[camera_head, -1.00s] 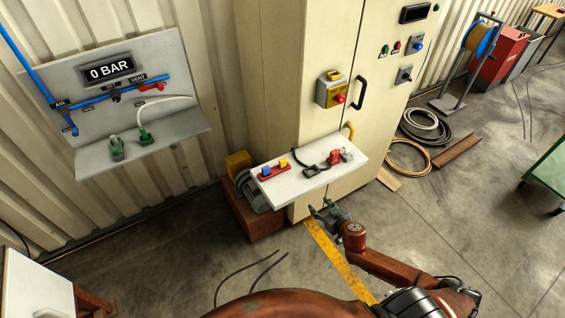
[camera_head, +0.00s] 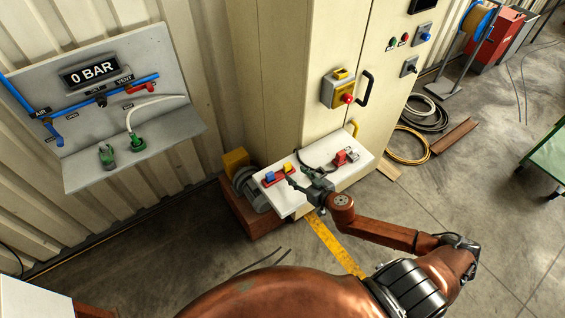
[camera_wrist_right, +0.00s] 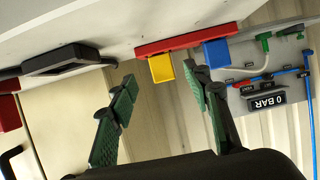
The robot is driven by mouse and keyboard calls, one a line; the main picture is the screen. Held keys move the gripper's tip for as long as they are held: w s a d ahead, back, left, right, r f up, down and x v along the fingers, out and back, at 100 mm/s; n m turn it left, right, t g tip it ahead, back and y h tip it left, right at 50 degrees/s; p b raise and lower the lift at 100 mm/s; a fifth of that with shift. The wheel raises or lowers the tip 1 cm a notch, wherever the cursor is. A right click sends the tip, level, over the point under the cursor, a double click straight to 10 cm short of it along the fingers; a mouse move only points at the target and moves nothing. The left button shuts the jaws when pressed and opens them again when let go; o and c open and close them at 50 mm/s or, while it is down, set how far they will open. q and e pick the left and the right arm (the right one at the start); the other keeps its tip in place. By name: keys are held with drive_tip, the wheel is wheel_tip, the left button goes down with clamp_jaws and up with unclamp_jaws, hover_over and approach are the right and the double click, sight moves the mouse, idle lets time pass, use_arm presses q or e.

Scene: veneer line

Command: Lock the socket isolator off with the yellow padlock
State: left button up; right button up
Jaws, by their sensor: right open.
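The yellow padlock (camera_head: 288,167) is on a red holder (camera_head: 279,176) on the white shelf, next to a blue padlock (camera_head: 269,177). The right wrist view, which looks upside down, also shows the yellow padlock (camera_wrist_right: 161,68) and the blue padlock (camera_wrist_right: 216,53). My right gripper (camera_head: 296,189) is open and empty at the shelf's front edge. In the wrist view its fingers (camera_wrist_right: 163,105) stand apart with the yellow padlock beyond the gap, apparently untouched. A yellow and grey switch box with a red knob (camera_head: 347,98), apparently the isolator, is on the cabinet above.
The white shelf (camera_head: 325,177) also bears a red device (camera_head: 341,158) and a black corded part (camera_wrist_right: 62,60). The cream cabinet (camera_head: 290,80) rises behind, with a black handle (camera_head: 365,88). A pneumatic panel (camera_head: 170,75) stands left. A motor (camera_head: 246,185) sits below the shelf's left end.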

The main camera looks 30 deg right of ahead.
sight(289, 167)
drive_tip(key=shift+w+a+f+p, duration=0.1)
drive_tip(key=shift+w+p, duration=0.1)
drive_tip(key=shift+w, duration=0.75)
drive_tip(key=shift+w+a+f+p, duration=0.1)
drive_tip(key=shift+w+p, duration=0.1)
drive_tip(key=shift+w, duration=0.7)
drive_tip(key=x, duration=0.3)
drive_tip(key=shift+w, duration=0.3)
drive_tip(key=c, duration=0.5)
use_arm(q)
drive_tip(key=shift+s+r, duration=0.6)
drive_tip(key=shift+s, duration=0.35)
use_arm(e)
clamp_jaws()
